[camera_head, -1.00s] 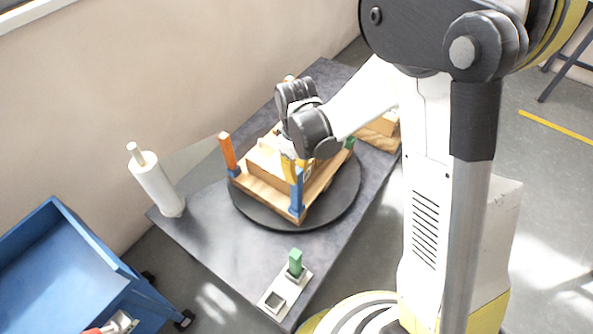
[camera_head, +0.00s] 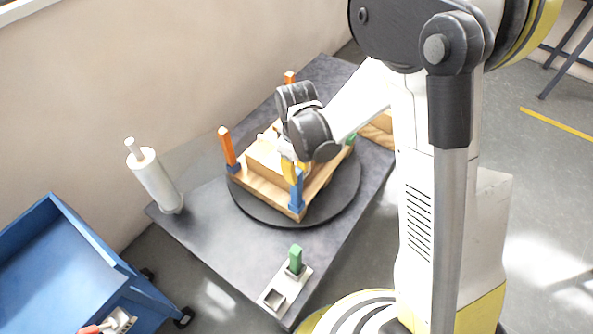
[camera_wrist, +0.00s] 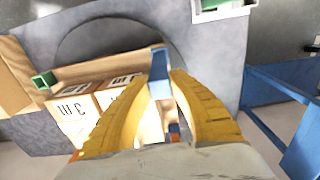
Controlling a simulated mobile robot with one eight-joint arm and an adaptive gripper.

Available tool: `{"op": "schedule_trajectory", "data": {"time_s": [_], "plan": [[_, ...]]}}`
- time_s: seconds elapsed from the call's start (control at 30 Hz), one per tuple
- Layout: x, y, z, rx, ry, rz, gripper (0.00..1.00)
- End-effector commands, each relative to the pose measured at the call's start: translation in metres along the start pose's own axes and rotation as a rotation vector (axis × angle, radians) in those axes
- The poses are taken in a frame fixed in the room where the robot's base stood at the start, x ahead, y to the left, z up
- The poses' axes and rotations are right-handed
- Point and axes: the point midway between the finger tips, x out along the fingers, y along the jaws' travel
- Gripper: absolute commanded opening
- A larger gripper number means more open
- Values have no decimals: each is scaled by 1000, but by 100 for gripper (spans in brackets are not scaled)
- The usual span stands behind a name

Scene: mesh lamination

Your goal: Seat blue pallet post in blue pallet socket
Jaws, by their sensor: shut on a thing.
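The blue pallet post (camera_head: 297,184) stands roughly upright at the near corner of the wooden pallet (camera_head: 268,196). My gripper (camera_head: 291,174) has its yellow fingers shut on the post. The blue pallet socket (camera_head: 297,209) is at that corner, directly under the post. Post and socket seem to meet, but I cannot tell how deep the post sits. In the wrist view the blue post (camera_wrist: 159,74) shows between the tips of my gripper (camera_wrist: 160,82). The socket cannot be made out clearly there.
The pallet, loaded with boxes (camera_head: 262,160), rests on a black turntable (camera_head: 245,208). Orange posts stand at the left (camera_head: 227,146) and back (camera_head: 290,77) corners. A green socket (camera_wrist: 44,81) is at another corner. A holder (camera_head: 272,299) carries a green post (camera_head: 295,258). A white roll (camera_head: 155,181) stands left.

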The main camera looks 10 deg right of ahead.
Motion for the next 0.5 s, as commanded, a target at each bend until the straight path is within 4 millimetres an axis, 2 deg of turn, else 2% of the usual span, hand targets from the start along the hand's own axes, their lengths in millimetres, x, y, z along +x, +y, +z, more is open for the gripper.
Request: {"op": "schedule_trajectory", "data": {"time_s": [0.27,0.3,0.33,0.37,0.5], "plan": [[7,0,0,0,0,0,0],[7,0,0,0,0,0,32],[7,0,0,0,0,0,41],[7,0,0,0,0,0,44],[7,0,0,0,0,0,44]]}}
